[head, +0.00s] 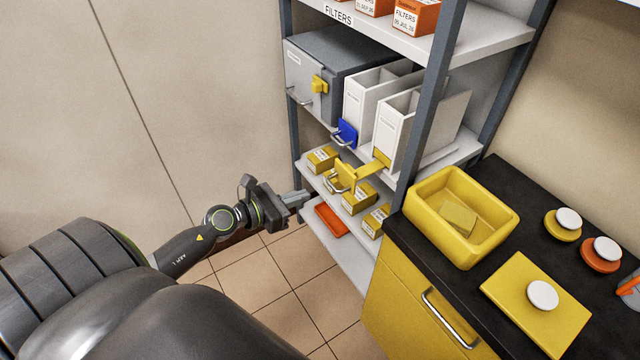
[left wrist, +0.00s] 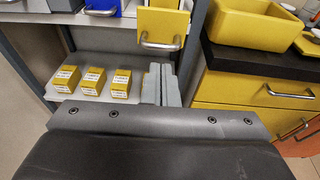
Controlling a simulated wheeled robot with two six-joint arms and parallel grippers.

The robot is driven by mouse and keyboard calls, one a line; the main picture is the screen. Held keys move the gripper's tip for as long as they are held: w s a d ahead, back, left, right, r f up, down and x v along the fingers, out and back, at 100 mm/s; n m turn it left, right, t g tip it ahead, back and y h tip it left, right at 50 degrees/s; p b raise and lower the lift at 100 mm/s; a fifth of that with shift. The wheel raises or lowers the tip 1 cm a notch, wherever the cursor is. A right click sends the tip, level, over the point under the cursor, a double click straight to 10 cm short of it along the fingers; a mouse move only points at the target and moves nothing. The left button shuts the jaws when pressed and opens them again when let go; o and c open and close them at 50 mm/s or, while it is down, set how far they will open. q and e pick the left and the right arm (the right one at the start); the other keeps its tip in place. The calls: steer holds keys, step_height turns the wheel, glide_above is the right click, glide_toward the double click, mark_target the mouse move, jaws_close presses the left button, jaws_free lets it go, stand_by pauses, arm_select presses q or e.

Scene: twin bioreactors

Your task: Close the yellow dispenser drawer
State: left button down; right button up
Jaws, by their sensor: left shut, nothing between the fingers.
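The yellow dispenser drawer (head: 369,171) sticks out from the lower front of the right-hand white dispenser (head: 393,128), so it stands open. Its front with a metal handle shows in the left wrist view (left wrist: 163,21), at the top just beyond my fingers. My left gripper (head: 306,196) is shut and empty, to the left of the drawer front and apparently lower in the head view. Its fingers show in the left wrist view (left wrist: 160,84), below the drawer handle in the picture. Contact with the drawer is not visible. My right gripper is not in view.
A blue drawer (head: 346,132) sits under the left dispenser. Small yellow boxes (left wrist: 93,80) stand on the shelf below, with an orange item (head: 331,219) lower down. A shelf post (head: 415,130) and black counter with a yellow bin (head: 425,222) stand to the right.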

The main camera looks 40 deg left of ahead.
arm_select(q)
steer(key=p+x, duration=0.1)
steer(key=x, duration=0.5)
steer(key=shift+w, duration=0.2)
steer(key=shift+f, duration=0.1)
steer(key=shift+d, duration=0.1)
glide_toward(373, 163)
steer(key=w+d, duration=0.1)
steer(key=w+d+f, duration=0.1)
steer(key=w, duration=0.1)
steer(key=shift+f, duration=0.1)
steer(key=shift+s, duration=0.1)
steer(key=shift+a, duration=0.1)
